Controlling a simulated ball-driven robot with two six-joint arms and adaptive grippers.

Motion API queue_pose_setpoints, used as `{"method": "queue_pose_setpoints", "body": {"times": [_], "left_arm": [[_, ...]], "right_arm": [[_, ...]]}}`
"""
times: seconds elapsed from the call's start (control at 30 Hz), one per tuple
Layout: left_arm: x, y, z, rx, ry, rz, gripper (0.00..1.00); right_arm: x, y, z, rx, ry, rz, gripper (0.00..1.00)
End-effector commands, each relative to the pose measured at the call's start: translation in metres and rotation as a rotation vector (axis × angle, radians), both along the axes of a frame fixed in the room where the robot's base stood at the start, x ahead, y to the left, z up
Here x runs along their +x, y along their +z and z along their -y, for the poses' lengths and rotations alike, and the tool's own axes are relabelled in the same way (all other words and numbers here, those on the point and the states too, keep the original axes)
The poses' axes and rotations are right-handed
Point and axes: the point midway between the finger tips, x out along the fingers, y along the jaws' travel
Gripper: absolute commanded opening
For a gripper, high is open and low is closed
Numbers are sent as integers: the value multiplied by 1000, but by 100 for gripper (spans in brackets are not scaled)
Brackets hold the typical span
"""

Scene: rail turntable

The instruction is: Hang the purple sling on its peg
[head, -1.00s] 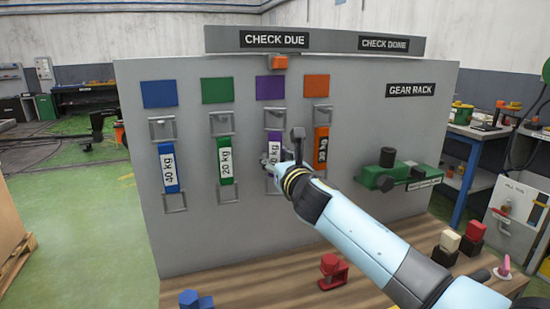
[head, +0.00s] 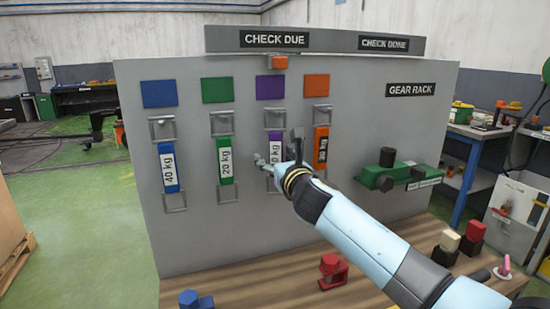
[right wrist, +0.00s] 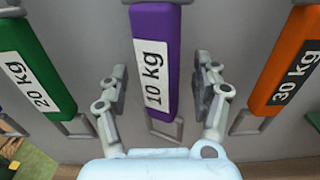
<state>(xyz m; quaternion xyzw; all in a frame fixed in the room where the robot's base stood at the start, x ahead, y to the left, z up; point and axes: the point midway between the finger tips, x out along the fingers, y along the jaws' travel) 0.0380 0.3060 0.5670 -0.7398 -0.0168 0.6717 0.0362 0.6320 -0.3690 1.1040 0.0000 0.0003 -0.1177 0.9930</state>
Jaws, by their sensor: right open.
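The purple sling (head: 275,137), with a white "10 kg" label, hangs upright on the grey board below the purple square (head: 270,88). Its upper end is at the grey bracket (head: 275,118) there. My right gripper (head: 279,149) is open in front of it and covers its lower part in the head view. In the right wrist view the purple sling (right wrist: 153,50) hangs between the two spread fingers of my right gripper (right wrist: 161,68), with a gap on each side. A metal loop shows at its lower end. My left gripper is not in view.
The blue sling (head: 168,168), green sling (head: 225,160) and orange sling (head: 321,148) hang beside it, the orange one close to my right gripper. A green device (head: 390,178) is on the board at right. Red and blue blocks stand on the wooden bench (head: 250,285) below.

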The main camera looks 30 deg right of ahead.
Motion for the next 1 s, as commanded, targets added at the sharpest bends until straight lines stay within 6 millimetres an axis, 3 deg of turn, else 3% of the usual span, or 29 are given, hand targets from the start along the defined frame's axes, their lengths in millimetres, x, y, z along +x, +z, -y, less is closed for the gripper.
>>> {"method": "queue_pose_setpoints", "body": {"times": [0.47,1.0], "left_arm": [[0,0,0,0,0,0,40],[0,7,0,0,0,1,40]], "right_arm": [[-1,0,0,0,0,0,65],[-23,0,-6,0,1,0,65]]}}
